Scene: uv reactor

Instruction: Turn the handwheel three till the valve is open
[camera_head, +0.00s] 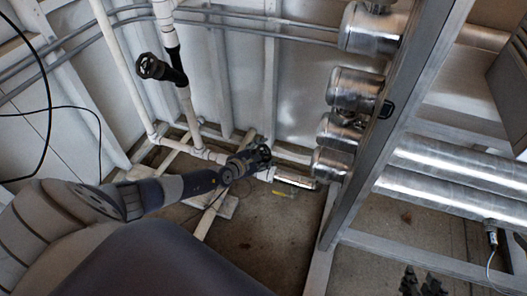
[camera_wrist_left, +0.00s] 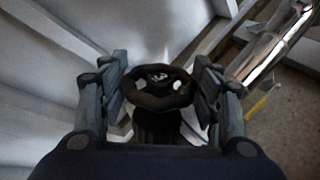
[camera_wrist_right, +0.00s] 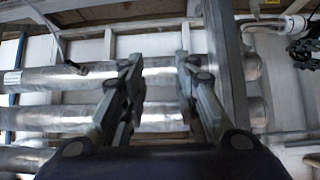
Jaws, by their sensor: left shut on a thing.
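The black handwheel three, with a light 3 on its hub, sits between the fingers of my left gripper (camera_wrist_left: 160,90) in the left wrist view. Its dark ring (camera_wrist_left: 158,102) spans most of the gap, and the fingers press on it from both sides. In the head view my left gripper (camera_head: 245,163) reaches this handwheel (camera_head: 264,154) low on the white pipework. The valve body under the wheel is mostly hidden. My right gripper (camera_wrist_right: 160,66) is open and empty, away from the wheel, in front of metal cylinders.
Another black handwheel (camera_head: 152,67) is on a white pipe higher at the left. Shiny cylinders (camera_head: 332,163) and a grey frame post (camera_head: 375,145) stand to the right of my left gripper. Long metal tubes (camera_head: 450,168) lie further right. Bare floor (camera_head: 265,235) shows below.

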